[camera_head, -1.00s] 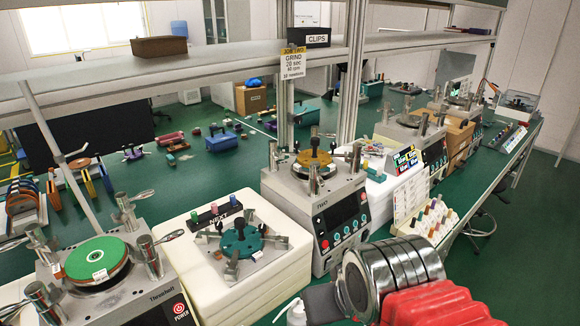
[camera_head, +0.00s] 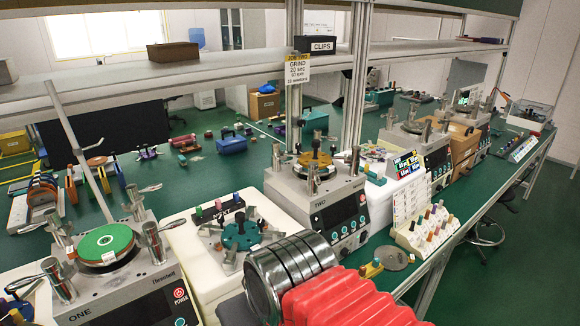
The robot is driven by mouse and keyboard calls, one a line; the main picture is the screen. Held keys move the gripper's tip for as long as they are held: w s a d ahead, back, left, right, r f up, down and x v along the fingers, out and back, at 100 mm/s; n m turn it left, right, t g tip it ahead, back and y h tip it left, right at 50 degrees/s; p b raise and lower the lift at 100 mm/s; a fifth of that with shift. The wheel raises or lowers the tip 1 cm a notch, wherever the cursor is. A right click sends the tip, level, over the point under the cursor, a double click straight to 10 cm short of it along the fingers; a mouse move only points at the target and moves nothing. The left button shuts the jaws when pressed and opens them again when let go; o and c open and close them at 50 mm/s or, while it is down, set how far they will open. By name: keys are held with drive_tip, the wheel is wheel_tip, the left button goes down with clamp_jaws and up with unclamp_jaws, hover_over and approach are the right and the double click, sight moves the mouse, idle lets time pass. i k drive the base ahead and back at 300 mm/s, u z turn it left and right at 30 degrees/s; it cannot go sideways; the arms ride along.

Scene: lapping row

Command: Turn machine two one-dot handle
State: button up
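Machine two (camera_head: 290,200) is a grey lapping machine in the middle of the head view, with "TWO" on its front, a dark display panel (camera_head: 343,215) and coloured buttons. On its top is an amber plate (camera_head: 314,160) with a black knob, ringed by several metal handle posts, among them a front one (camera_head: 312,182), a left one (camera_head: 277,158) and a right one (camera_head: 355,162). Dots on the handles are too small to tell apart. My arm, with metal rings and a red ribbed sleeve, covers the bottom centre below the machine. My gripper is not in view.
Machine one (camera_head: 130,290) with a green plate stands at the lower left. A white block (camera_head: 190,262) bearing a teal fixture (camera_head: 240,235) sits between the machines. A white card stand (camera_head: 408,205) and pegged rack (camera_head: 425,235) are to the right. A shelf post (camera_head: 358,80) rises behind machine two.

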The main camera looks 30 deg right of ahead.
sight(313, 167)
drive_tip(key=u, duration=1.15)
drive_tip(key=k, duration=0.85)
drive_tip(key=z, duration=1.6)
drive_tip(key=i, duration=0.6)
drive_tip(key=u, duration=0.05)
